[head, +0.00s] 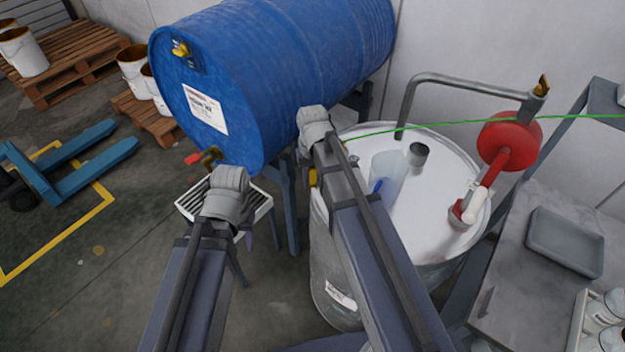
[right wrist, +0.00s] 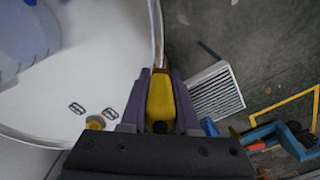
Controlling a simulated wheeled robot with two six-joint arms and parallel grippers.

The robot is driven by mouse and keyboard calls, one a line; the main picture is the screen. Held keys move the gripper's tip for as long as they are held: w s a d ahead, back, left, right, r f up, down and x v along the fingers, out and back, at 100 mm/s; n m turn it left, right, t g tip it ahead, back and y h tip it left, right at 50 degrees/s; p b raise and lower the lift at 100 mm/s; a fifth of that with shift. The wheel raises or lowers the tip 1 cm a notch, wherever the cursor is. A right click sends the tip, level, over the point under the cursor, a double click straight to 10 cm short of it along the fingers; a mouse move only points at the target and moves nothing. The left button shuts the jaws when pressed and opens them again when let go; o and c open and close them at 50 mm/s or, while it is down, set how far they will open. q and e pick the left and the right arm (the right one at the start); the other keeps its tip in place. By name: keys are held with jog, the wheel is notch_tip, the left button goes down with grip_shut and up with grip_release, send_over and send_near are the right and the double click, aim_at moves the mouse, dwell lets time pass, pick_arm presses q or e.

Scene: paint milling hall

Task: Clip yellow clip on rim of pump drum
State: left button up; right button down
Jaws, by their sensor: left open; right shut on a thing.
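The pump drum (head: 440,240) is a pale drum with a white lid and a red hand pump (head: 508,140), right of centre in the head view. My right gripper (head: 312,181) is shut on the yellow clip (head: 313,175) at the drum's left edge. In the right wrist view the clip (right wrist: 160,100) sits between the purple fingers, in line with the drum's curved rim (right wrist: 157,30). I cannot tell whether the clip touches the rim. My left gripper (head: 249,238) is open, mostly hidden behind its own wrist, over the floor left of the drum.
A blue drum (head: 270,70) lies on a stand behind my grippers, with a slatted tray (head: 262,205) below its tap. A clear beaker (head: 386,170) stands on the lid. A green line crosses above it. A bench with a grey tray (head: 565,242) is at right.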

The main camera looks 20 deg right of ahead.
aim_at(313, 196)
jog(key=shift+f, duration=0.25)
dwell(0.3)
jog(key=shift+f+b, duration=0.45)
jog(key=shift+b, duration=0.2)
jog(key=shift+f+b, duration=2.1)
jog(key=c, duration=0.6)
grip_release()
jog(key=shift+o, duration=0.2)
notch_tip(313, 196, up, 8)
jog(key=p, duration=0.8)
jog(key=shift+f, duration=0.1)
